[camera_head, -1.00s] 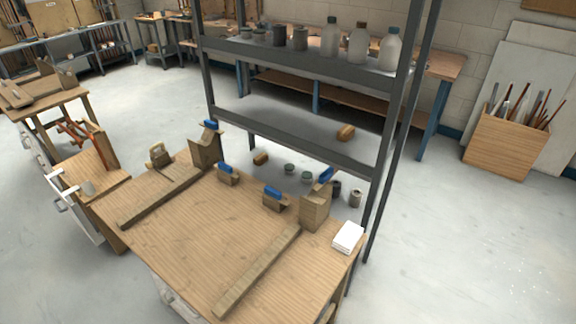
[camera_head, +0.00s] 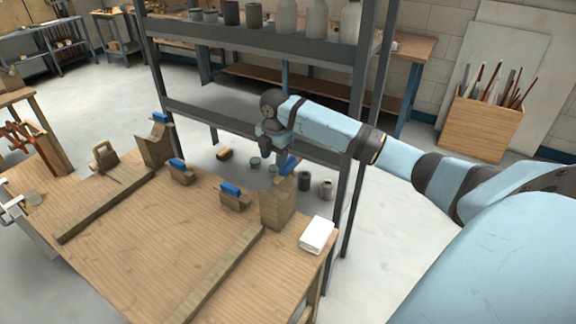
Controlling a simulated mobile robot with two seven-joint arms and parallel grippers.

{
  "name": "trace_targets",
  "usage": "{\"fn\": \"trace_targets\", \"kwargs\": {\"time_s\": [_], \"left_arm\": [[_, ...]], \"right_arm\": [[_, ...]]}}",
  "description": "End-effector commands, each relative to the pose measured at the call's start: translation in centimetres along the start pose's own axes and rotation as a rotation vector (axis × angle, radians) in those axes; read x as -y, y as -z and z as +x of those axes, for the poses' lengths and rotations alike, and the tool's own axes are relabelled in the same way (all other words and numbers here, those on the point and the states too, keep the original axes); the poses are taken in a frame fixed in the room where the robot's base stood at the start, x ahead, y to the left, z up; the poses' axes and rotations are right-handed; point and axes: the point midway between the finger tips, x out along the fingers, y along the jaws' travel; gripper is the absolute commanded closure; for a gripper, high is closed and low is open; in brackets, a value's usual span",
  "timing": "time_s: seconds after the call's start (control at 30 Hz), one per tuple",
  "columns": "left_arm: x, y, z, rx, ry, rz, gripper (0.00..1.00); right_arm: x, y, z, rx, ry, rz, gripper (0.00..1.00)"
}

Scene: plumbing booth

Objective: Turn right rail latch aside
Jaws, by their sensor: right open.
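The right rail (camera_head: 222,277) is a long wooden strip on the bench top, with an upright wooden block (camera_head: 277,207) at its far end. The right rail latch (camera_head: 288,165) is a blue piece on top of this block, set at a slant. My right arm reaches in from the right, and my right gripper (camera_head: 272,148) hangs just beyond and left of the latch. It is open; its fingers are small and partly merge with the dark shelf behind. I cannot tell whether it touches the latch. My left gripper is not in view.
The left rail (camera_head: 107,205) has a similar block with a blue latch (camera_head: 160,118). Two small blocks with blue tops (camera_head: 181,165) (camera_head: 231,189) stand between the rails. A white pad (camera_head: 317,235) lies at the bench's right edge. A grey metal shelf (camera_head: 240,133) stands close behind.

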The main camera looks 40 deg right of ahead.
Motion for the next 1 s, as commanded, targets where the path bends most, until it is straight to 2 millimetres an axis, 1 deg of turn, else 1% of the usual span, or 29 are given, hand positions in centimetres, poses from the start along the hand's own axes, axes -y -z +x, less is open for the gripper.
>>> {"fn": "trace_targets", "kwargs": {"time_s": [0.03,0.1,0.13,0.2,0.23,0.33,0.47,0.8,0.9,1.0], "left_arm": [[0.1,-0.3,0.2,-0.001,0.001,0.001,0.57],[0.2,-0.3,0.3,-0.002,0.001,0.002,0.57],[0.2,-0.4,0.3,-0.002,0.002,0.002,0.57],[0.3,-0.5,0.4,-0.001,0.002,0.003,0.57],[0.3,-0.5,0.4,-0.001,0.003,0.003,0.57],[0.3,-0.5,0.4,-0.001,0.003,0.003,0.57],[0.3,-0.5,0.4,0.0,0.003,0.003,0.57],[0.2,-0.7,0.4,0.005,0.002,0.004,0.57],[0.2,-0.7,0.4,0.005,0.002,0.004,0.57],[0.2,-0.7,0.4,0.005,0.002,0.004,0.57]], "right_arm": [[-0.4,-2.2,-2.1,0.009,0.014,-0.023,0.53],[-0.5,-4.1,-4.3,0.007,0.038,-0.059,0.53],[-0.6,-4.8,-5.0,0.004,0.044,-0.07,0.53],[-0.5,-5.8,-6.3,-0.001,0.057,-0.091,0.53],[-0.5,-6.1,-6.6,-0.003,0.061,-0.097,0.53],[-0.4,-6.5,-6.7,-0.007,0.068,-0.108,0.53],[-0.2,-6.5,-5.1,-0.008,0.071,-0.109,0.53],[0.3,-6.4,2.0,-0.008,0.069,-0.108,0.53],[0.4,-6.4,3.8,-0.007,0.069,-0.107,0.53],[0.4,-6.5,5.1,-0.007,0.067,-0.107,0.53]]}}
